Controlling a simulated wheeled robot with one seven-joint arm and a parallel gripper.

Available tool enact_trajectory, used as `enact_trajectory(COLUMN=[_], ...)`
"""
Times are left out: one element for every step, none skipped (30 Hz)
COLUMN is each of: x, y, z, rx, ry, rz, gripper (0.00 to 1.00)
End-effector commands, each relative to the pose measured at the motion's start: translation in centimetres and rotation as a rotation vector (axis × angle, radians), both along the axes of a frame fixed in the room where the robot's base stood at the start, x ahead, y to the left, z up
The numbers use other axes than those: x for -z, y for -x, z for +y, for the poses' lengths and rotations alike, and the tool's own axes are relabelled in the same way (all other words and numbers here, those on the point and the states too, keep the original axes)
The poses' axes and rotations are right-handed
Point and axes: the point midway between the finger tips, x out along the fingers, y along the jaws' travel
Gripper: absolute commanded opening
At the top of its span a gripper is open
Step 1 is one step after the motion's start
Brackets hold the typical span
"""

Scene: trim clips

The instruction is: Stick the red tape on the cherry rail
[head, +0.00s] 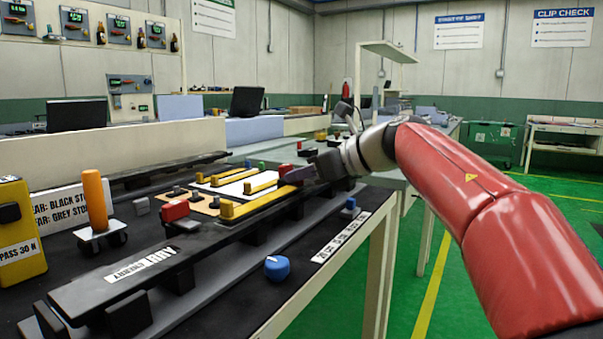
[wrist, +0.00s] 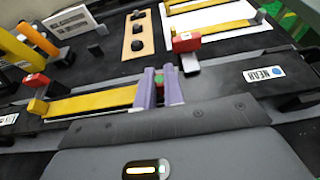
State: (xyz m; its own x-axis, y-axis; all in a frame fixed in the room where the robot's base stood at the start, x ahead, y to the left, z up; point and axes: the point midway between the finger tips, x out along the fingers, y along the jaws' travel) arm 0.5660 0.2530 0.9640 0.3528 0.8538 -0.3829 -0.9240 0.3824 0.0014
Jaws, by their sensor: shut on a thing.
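My gripper (head: 300,175) is at the strip's other end, low over the rail. In the wrist view its purple fingers (wrist: 159,88) are shut on a small piece, red with a green spot, which I take as the red tape's end. The fingers hide most of it.
Red blocks stand beside the rail, one at the left (head: 175,210) and one near my gripper (head: 284,170). Other yellow strips (head: 212,178) lie behind on a white sheet. A blue knob (head: 277,267) sits in front and an orange handle (head: 95,198) stands at left.

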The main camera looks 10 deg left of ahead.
Motion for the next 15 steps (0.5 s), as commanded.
enact_trajectory(x=[0.0, 0.0, 0.01, 0.01, 0.01, 0.01, 0.01, 0.02, 0.02, 0.02, 0.02, 0.02, 0.02, 0.02, 0.02], y=[0.01, 0.01, 0.01, 0.01, 0.01, 0.01, 0.01, 0.01, 0.01, 0.01, 0.01, 0.01, 0.01, 0.0, 0.0], z=[0.0, 0.0, 0.0, 0.0, 0.0, 0.0, 0.0, 0.0, 0.0, 0.0, 0.0, 0.0, 0.0, -0.01, -0.01], rx=[0.0, 0.0, 0.0, 0.0, 0.0, 0.0, 0.0, 0.0, 0.0, 0.0, 0.0, 0.0, 0.0, 0.0, 0.0], ry=[0.0, 0.0, 0.0, 0.0, 0.0, 0.0, 0.0, 0.0, 0.0, 0.0, 0.0, 0.0, 0.0, 0.0, 0.0], rz=[0.0, 0.0, 0.0, 0.0, 0.0, 0.0, 0.0, 0.001, 0.001, 0.001, 0.001, 0.001, 0.001, 0.001, 0.001], gripper=[0.0, 0.0, 0.0, 0.0, 0.11, 0.17, 0.2, 0.24, 0.3, 0.34, 0.35, 0.35, 0.35, 0.35, 0.35])
